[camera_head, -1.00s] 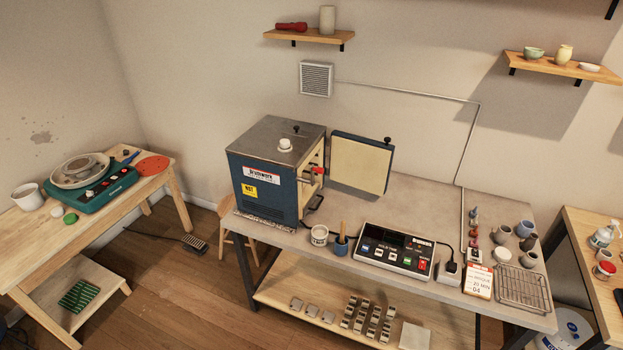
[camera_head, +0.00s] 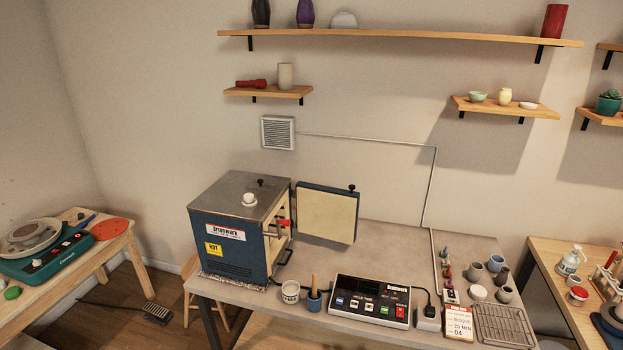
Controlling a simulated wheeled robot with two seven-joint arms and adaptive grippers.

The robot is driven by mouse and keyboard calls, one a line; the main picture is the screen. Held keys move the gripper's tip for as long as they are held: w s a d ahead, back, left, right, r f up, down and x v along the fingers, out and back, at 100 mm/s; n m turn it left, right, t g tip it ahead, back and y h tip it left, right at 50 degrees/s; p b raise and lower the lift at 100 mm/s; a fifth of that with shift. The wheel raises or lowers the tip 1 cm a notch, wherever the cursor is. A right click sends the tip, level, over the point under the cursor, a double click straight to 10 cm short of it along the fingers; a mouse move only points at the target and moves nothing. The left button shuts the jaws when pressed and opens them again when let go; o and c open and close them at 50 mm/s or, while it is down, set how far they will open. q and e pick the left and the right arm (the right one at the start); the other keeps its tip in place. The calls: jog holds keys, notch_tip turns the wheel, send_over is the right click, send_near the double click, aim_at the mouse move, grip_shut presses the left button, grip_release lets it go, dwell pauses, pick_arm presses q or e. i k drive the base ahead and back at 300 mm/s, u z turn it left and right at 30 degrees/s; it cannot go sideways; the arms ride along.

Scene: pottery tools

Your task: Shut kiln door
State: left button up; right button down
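The kiln (camera_head: 232,236) is a dark blue box with a grey top, at the left end of the grey worktable. Its front opening faces right in the picture. The kiln door (camera_head: 327,214) is a square panel with a cream inner face and a dark edge. It stands open, swung out to the right of the kiln at the back of the opening. A black knob (camera_head: 351,188) sits at its upper right corner. A red-tipped part (camera_head: 284,223) shows at the opening's edge. Neither of my grippers is in view.
A controller box (camera_head: 369,301), a white cup (camera_head: 290,292) and a blue pot with a stick (camera_head: 314,299) stand along the table's front. Small pots and a wire rack (camera_head: 504,325) occupy the right end. The tabletop (camera_head: 390,245) right of the door is clear.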

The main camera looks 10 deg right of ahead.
aim_at(325, 212)
jog(key=z, duration=1.05)
jog(key=i, duration=1.35)
jog(key=u, duration=0.05)
